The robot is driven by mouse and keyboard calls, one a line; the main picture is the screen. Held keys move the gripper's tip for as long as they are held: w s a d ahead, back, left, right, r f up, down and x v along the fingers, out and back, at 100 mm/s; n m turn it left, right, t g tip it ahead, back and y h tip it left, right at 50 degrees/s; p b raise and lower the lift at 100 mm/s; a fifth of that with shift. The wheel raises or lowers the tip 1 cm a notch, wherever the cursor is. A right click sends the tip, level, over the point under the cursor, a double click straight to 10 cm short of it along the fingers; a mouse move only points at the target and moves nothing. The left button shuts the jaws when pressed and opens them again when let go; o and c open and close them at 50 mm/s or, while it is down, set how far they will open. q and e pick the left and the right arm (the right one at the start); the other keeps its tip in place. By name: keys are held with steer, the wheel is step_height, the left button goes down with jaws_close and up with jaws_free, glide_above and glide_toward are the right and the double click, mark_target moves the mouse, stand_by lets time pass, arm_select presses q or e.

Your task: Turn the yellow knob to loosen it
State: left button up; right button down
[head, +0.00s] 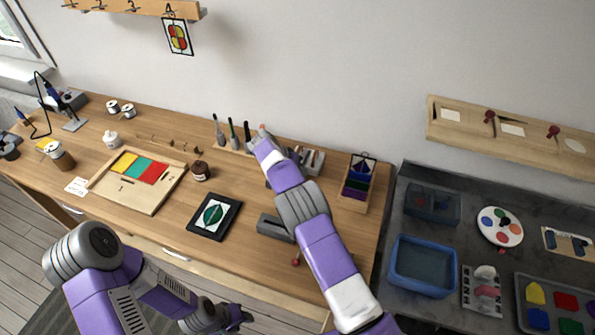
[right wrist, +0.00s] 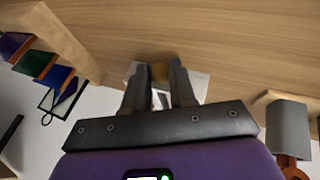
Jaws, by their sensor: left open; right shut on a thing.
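The yellow knob (right wrist: 160,71) shows in the right wrist view as a small dull-yellow piece between the fingertips of my right gripper (right wrist: 158,84). The gripper is shut on it. A pale block (right wrist: 199,82) lies behind the fingers, against the wood; how the knob joins it is hidden. In the head view my right arm reaches over the table towards its back edge, and the knob cannot be made out there. My left gripper (head: 236,318) is open and empty at the bottom of the head view, in front of the table, away from the knob.
A rack with coloured pieces (head: 347,203) stands right of my right arm. Upright tools (head: 233,133) stand at the back. A framed green picture (head: 196,226), a grey block (head: 268,229) and a colour-panel board (head: 123,199) lie on the table. A blue bin (head: 396,283) is at right.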

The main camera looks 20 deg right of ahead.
steer(key=c, duration=1.2)
jaws_free()
steer(key=w+v, duration=0.1)
steer(key=v, duration=0.6)
steer(key=shift+s+a+r+p, duration=0.2)
steer(key=shift+s+p, duration=0.2)
steer(key=shift+s, duration=0.15)
